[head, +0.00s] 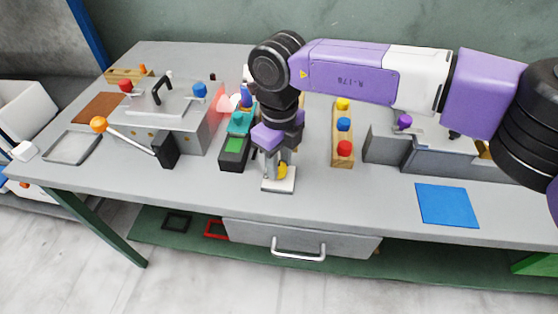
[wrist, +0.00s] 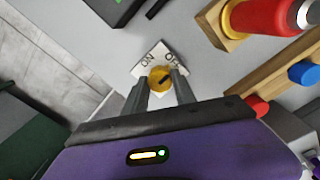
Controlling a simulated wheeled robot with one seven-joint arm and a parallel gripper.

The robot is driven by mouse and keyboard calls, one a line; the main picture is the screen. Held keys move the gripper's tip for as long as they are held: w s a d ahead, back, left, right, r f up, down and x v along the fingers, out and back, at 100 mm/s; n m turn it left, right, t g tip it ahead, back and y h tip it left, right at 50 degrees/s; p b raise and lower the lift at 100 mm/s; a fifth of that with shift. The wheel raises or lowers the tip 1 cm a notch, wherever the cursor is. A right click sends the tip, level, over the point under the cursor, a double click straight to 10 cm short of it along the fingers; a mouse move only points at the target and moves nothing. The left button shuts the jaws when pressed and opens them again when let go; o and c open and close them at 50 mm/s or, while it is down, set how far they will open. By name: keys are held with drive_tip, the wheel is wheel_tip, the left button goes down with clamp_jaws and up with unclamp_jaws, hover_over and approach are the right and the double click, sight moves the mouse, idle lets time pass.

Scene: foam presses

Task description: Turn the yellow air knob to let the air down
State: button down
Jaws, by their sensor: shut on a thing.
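A dark line on the knob points toward the second label's side. My gripper (wrist: 160,88) has one finger on each side of the knob and is shut on it. In the head view the knob (head: 283,171) shows low between my gripper's fingers (head: 281,165), above the white plate (head: 279,186) near the table's front edge.
A wooden block with yellow, blue and red buttons (head: 343,135) is to the right. A press with an orange-tipped lever (head: 99,124) stands at left. A blue mat (head: 447,204) lies right.

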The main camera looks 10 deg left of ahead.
drive_tip(key=shift+m, duration=0.4)
drive_tip(key=c, duration=1)
unclamp_jaws()
drive_tip(key=shift+r, duration=0.15)
wheel_tip(320, 180, up, 8)
drive_tip(key=shift+f, duration=0.2)
